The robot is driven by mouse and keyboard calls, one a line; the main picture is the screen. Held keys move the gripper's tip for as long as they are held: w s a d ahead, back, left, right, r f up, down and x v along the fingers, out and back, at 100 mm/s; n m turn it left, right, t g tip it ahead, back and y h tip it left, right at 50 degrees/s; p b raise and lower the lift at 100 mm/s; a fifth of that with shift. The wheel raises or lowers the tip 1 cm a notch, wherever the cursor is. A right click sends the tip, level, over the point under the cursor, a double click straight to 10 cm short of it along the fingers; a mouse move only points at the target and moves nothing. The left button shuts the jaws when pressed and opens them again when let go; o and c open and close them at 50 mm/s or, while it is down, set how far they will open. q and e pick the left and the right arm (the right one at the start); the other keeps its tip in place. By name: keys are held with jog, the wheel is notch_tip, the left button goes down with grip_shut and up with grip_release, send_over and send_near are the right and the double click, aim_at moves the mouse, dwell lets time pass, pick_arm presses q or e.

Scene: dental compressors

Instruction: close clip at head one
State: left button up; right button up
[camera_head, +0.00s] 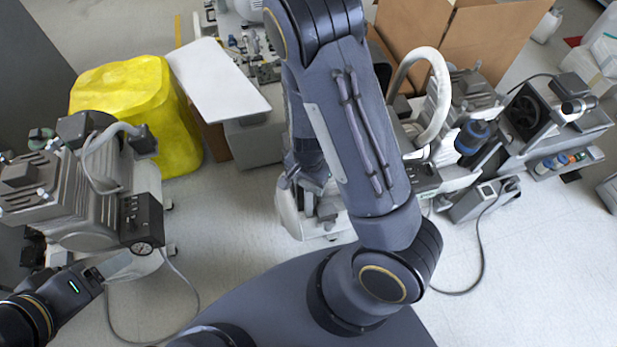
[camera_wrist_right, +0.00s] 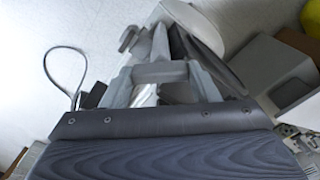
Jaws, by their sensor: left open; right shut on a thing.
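My right gripper (camera_wrist_right: 150,82) is shut on a small grey part between its fingers in the right wrist view. I cannot tell if that part is the clip. Grey plates and a white rounded body lie just past the fingertips. In the head view my right arm hides most of this spot, and a small light-coloured machine (camera_head: 324,222) shows beside and below the arm. My left gripper (camera_head: 100,270) is at the lower left, open, close to the base of a grey compressor (camera_head: 85,205). No clip or head one can be made out clearly.
A yellow-covered box (camera_head: 135,95) and a white board (camera_head: 217,77) stand at the back left. An open cardboard box (camera_head: 485,45) stands at the back right. Another compressor (camera_head: 465,100) with a white hose is at the right. Cables lie on the pale floor (camera_head: 540,270).

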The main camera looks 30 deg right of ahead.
aim_at(309, 184)
jog(key=m+p, duration=0.2)
jog(key=m, duration=0.2)
jog(key=shift+r+m, duration=0.1)
jog(key=shift+m, duration=0.2)
jog(key=shift+m+p, duration=0.75)
jog(key=shift+m, duration=1.15)
jog(key=o, duration=1)
notch_tip(309, 184, up, 8)
jog(key=p, duration=0.3)
jog(key=shift+f, duration=0.2)
